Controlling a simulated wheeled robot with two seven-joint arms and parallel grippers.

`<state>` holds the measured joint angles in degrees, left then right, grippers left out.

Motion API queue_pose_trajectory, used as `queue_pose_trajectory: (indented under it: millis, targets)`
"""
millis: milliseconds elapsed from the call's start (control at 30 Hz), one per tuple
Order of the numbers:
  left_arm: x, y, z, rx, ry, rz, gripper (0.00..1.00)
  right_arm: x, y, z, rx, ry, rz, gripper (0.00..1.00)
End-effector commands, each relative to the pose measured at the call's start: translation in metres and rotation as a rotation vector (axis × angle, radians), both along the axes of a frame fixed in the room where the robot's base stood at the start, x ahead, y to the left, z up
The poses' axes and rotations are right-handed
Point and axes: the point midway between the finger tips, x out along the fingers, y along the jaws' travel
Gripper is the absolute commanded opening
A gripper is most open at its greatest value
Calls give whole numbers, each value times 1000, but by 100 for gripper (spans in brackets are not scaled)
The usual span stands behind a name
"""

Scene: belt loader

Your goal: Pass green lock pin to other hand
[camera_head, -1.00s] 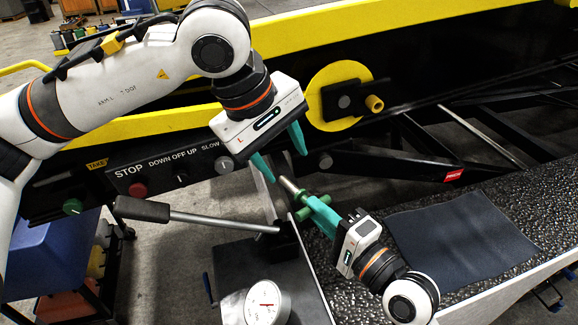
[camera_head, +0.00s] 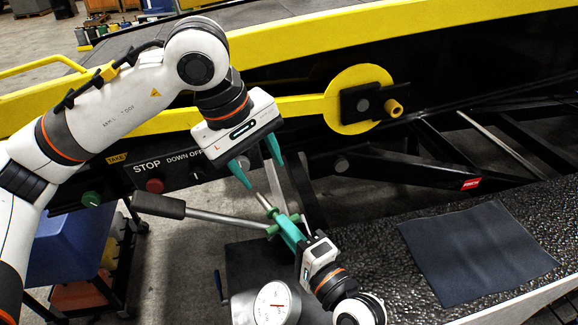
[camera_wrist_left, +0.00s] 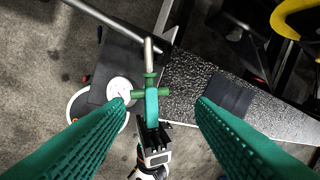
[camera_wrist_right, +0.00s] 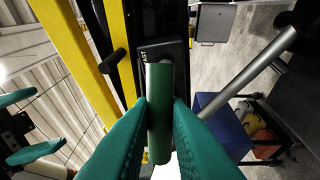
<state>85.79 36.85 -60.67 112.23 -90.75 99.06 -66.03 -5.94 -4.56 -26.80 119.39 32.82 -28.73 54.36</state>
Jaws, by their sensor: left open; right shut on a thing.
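The green lock pin (camera_head: 264,202) has a bare metal shaft and a green cross handle. My right gripper (camera_head: 286,224) is shut on it at the handle, with the shaft pointing up and left. The pin's green end (camera_wrist_right: 158,95) shows between the right fingers in the right wrist view. My left gripper (camera_head: 266,176) is open and empty, just above the shaft's tip. In the left wrist view the pin (camera_wrist_left: 149,60) lies between the two spread left fingers in the picture; whether they are level with it in depth I cannot tell.
A lever with a dark grip (camera_head: 158,205) lies left of the pin. A round white gauge (camera_head: 272,303) is below. The control panel (camera_head: 180,172) and yellow disc (camera_head: 350,80) are behind. A dark mat (camera_head: 478,252) lies on the belt at right.

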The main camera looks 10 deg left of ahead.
Motion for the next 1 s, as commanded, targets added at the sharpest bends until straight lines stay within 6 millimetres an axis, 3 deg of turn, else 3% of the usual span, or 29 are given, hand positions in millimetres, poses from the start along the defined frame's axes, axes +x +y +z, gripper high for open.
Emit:
queue_pose_trajectory:
  millis: [167, 700, 1000]
  targets:
    - [2, 8, -16, 12, 9, 5, 50, 0, 0, 1, 1, -2, 0, 0]
    - [21, -15, -103, 11, 9, 4, 50, 0, 0, 1, 1, -2, 0, 0]
    - [25, -19, -119, 12, 6, 5, 50, 0, 0, 1, 1, -2, 0, 0]
